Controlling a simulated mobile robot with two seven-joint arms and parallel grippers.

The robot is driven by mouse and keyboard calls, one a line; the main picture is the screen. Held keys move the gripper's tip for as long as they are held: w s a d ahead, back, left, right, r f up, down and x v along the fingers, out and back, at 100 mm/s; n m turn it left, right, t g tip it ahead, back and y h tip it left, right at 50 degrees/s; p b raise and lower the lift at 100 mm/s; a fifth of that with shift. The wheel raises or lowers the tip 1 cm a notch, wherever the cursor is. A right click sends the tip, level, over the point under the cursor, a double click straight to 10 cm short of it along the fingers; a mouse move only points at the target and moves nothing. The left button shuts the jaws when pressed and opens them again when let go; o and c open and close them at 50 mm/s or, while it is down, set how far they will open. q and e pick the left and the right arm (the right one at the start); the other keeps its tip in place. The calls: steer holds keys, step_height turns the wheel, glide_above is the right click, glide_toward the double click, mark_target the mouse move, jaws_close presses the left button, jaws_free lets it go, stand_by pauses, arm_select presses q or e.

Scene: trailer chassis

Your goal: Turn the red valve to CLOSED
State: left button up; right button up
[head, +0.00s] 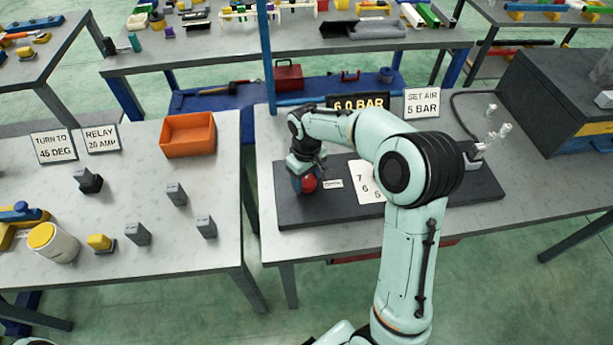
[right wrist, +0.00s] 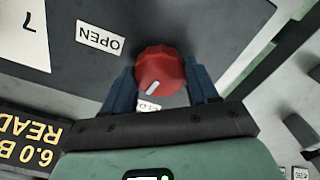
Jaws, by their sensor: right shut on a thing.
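The red valve (head: 308,184) is a round ribbed knob at the left end of a dark panel (head: 442,196). In the right wrist view the red valve (right wrist: 159,73) sits between the two blue fingers of my right gripper (right wrist: 160,84), which is shut on it. My right gripper (head: 306,174) comes down from above in the head view. The knob's white pointer line faces down and slightly left in the wrist view, towards a partly hidden white label (right wrist: 150,105). The OPEN label (right wrist: 100,37) lies to the knob's upper left. My left gripper is not in view.
A 6.0 BAR readout (head: 358,102) and a SET AIR 5 BAR sign (head: 422,103) stand behind the panel. A paper with numbers (head: 366,182) lies on it, partly behind my arm. An orange bin (head: 188,135) and several grey blocks are on the left table.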

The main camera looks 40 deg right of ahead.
mark_target(306, 180)
arm_select(q)
steer(key=shift+w+r, duration=0.1)
arm_select(e)
steer(key=shift+n, duration=1.1)
steer(key=o, duration=1.1)
steer(key=shift+c, duration=0.2)
arm_select(q)
steer(key=shift+w+r+p, duration=0.7)
steer(key=shift+w+r, duration=0.2)
steer(key=shift+w, duration=0.05)
arm_select(e)
step_height(306, 180, up, 14)
steer(key=shift+f, duration=0.25)
